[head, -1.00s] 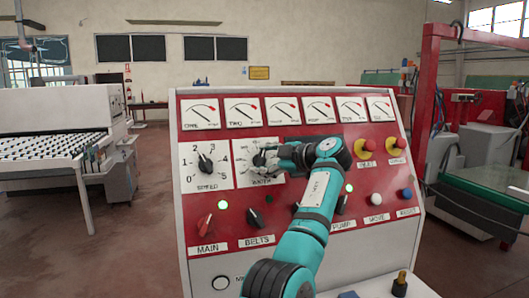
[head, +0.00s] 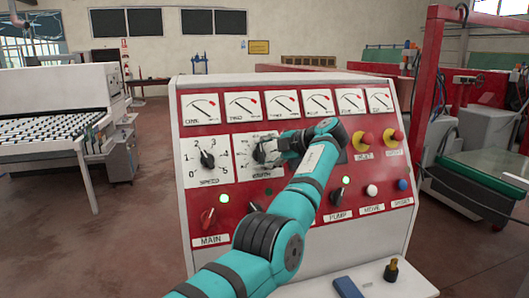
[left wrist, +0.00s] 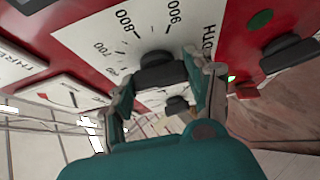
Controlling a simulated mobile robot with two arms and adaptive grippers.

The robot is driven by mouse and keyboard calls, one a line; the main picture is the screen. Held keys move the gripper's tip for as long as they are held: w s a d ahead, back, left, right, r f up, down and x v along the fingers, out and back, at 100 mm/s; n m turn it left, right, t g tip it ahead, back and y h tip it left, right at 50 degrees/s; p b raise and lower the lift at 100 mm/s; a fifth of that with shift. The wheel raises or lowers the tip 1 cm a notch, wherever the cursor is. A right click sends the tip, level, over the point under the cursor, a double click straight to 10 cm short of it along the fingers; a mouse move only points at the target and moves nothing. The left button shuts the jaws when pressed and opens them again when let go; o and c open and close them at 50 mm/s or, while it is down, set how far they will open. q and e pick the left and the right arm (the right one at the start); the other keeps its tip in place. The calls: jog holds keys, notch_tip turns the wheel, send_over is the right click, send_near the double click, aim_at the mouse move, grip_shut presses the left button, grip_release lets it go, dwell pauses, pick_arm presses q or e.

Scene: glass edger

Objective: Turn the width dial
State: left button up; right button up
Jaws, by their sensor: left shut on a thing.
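The width dial (head: 262,152) is a black knob on a white plate with a ring of scale marks, in the upper row of the red panel. My left gripper (head: 285,148) reaches it from the right in the head view and covers part of the plate. In the left wrist view the black dial (left wrist: 160,70) sits between the two fingers of my left gripper (left wrist: 161,78), which is shut on it. Scale numbers such as 800 and 900 show beside the knob there. The pointer's exact reading is unclear. My right gripper is not in view.
The speed dial (head: 207,159) is just left of the width dial. Gauges (head: 244,106) line the top of the panel. A blue object (head: 347,288) lies on the front ledge.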

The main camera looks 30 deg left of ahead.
pick_arm(q)
jog(key=o, duration=1.2)
jog(key=shift+d+r, duration=0.1)
jog(key=shift+d, duration=0.15)
jog(key=v, duration=1.1)
jog(key=shift+d+r, duration=0.15)
jog(key=shift+d, duration=0.05)
